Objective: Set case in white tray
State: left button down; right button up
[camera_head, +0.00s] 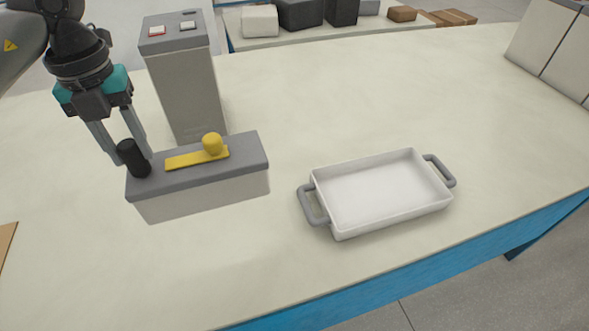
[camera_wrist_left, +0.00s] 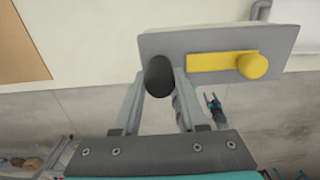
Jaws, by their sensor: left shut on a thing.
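The case (camera_head: 203,192) is a pale grey box with a darker grey lid, a yellow bar and yellow knob (camera_head: 212,144) on top, and a black upright grip (camera_head: 133,158) at its left end. My left gripper (camera_head: 128,150) is shut on the black grip, which also shows between the fingers in the left wrist view (camera_wrist_left: 158,77). I cannot tell whether the case touches the table. The white tray (camera_head: 329,215) is empty, with grey handles, to the right of the case. My right gripper (camera_wrist_left: 213,103) shows small in the left wrist view, apparently open and empty.
A tall grey box (camera_head: 187,92) with a red and a white button stands close behind the case. The table (camera_head: 400,90) is clear between case and tray and behind the tray. A brown board (camera_head: 6,243) lies at the left edge. Boxes stand on a far table.

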aim_at(371, 183)
jog(key=i+l+z, duration=0.15)
jog(key=l, duration=0.2)
jog(key=i+l+z, duration=0.1)
jog(key=l, duration=0.25)
jog(key=i+l+z, duration=0.15)
jog(key=l, duration=0.15)
jog(key=i+l+z, duration=0.1)
jog(key=l, duration=0.25)
